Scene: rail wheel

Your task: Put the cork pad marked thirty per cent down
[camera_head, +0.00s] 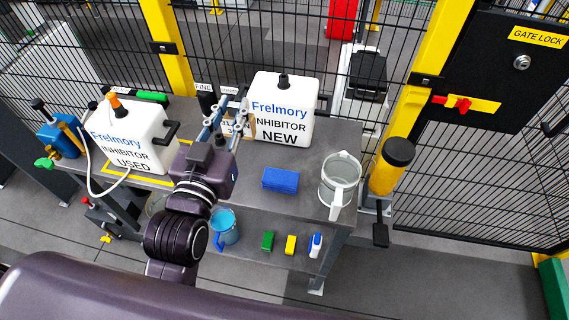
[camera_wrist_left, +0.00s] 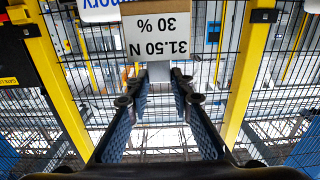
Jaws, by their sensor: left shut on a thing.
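The cork pad (camera_head: 251,128) has a white label; in the left wrist view the label (camera_wrist_left: 158,38) reads "31.50 N" and "30 %" upside down. My left gripper (camera_head: 228,118) is shut on the pad, which stands upright at its fingertips, just left of the white "NEW" canister (camera_head: 283,112). The left wrist view shows both blue-grey fingers (camera_wrist_left: 158,100) reaching to the pad's near part. The gripper partly hides the pad in the head view. I cannot tell whether the pad touches the bench (camera_head: 320,200). My right gripper is not in view.
A white "USED" canister (camera_head: 130,140) stands left of my gripper. A blue block (camera_head: 281,180) and a clear jug (camera_head: 341,180) stand to the right. A blue mug (camera_head: 224,228) is on the lower shelf. A wire fence (camera_head: 230,50) runs behind.

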